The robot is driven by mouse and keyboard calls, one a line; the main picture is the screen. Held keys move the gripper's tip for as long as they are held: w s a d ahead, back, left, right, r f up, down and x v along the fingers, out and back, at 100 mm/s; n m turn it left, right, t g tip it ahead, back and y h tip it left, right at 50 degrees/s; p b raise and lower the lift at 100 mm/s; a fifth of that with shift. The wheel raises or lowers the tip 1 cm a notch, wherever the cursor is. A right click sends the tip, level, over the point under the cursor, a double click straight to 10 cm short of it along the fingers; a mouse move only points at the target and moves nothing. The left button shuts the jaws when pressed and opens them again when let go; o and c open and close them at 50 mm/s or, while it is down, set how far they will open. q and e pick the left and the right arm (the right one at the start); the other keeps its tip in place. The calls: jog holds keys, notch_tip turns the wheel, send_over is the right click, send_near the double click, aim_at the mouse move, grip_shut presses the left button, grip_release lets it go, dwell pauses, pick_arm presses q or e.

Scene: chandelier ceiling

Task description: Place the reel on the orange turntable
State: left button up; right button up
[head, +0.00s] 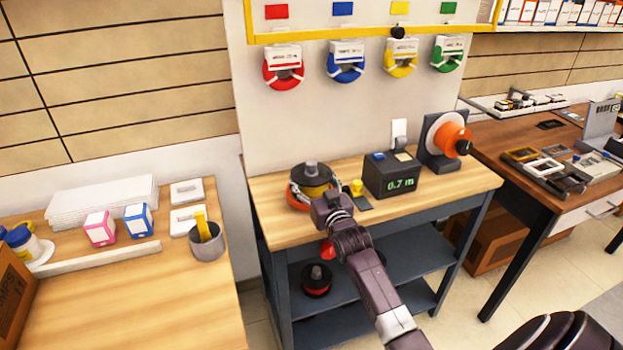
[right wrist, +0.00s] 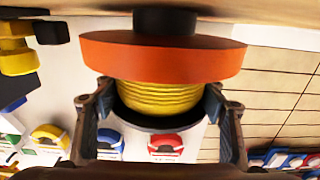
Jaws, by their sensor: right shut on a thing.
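The reel (head: 313,178), with yellow windings and black flanges, is at the back left of the wooden workbench. The orange turntable (head: 296,198) shows at the left below the reel, partly hidden by the reel and my arm. My right gripper (head: 328,203) is shut on the reel. In the upside-down right wrist view, the fingers of the gripper (right wrist: 157,98) hold both sides of the reel (right wrist: 158,94), and the orange turntable (right wrist: 165,60) lies against its windings. I cannot tell whether the reel rests on it or hovers just above. My left gripper is not in view.
A black meter box (head: 391,175) reading 0.7 m and an orange spool on a stand (head: 449,142) stand to the right. A small yellow object (head: 357,187) is close by. Another reel (head: 316,280) lies on the shelf below. Coloured coils hang on the wall.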

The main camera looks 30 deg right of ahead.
jog(key=shift+r, duration=0.15)
jog(key=o, duration=1.6)
jog(key=shift+s, duration=0.15)
jog(key=v, duration=1.1)
jog(key=shift+s+b, duration=0.4)
